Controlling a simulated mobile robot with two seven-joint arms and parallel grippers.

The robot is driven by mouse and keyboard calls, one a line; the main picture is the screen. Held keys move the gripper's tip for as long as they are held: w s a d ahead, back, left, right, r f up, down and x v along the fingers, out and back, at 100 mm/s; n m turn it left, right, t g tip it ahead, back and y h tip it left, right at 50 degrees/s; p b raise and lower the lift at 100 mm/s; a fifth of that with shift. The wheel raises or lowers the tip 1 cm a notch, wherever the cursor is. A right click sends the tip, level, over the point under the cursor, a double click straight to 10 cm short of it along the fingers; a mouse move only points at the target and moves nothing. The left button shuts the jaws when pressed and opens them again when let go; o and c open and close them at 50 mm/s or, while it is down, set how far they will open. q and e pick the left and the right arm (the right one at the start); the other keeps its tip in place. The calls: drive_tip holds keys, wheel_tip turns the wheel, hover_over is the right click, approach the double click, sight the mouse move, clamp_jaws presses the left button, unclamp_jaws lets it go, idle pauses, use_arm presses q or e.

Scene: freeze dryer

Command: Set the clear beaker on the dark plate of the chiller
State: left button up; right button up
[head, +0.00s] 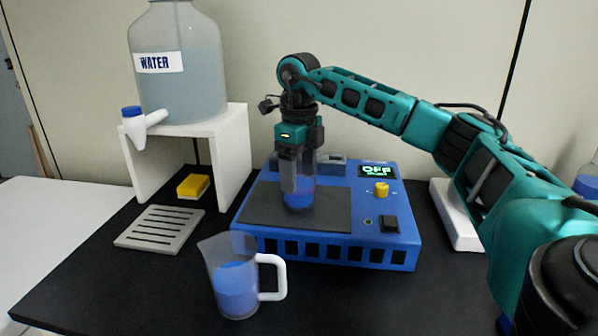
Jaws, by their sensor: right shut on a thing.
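The chiller (330,248) is a blue box with a dark plate (262,206) on its top left. Its display reads OFF. The clear beaker (299,196) holds some blue liquid and is at the dark plate, upright. My right gripper (297,180) points down from above and is shut on the beaker's upper part, which its fingers partly hide. I cannot tell whether the beaker's base touches the plate. My left gripper is not in view.
A clear jug (236,285) with blue liquid and a white handle stands in front of the chiller. A water tank (180,75) sits on a white stand (236,150) at left, with a yellow sponge (193,186) and a slotted drip tray (160,229) nearby.

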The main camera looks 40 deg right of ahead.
drive_tip(key=shift+f, duration=0.1)
drive_tip(key=o, duration=1.2)
use_arm(q)
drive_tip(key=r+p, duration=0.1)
drive_tip(key=p, duration=0.1)
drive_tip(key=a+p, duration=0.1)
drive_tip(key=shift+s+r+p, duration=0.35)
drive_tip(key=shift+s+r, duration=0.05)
use_arm(e)
wheel_tip(320, 180, up, 12)
drive_tip(key=shift+r, duration=0.1)
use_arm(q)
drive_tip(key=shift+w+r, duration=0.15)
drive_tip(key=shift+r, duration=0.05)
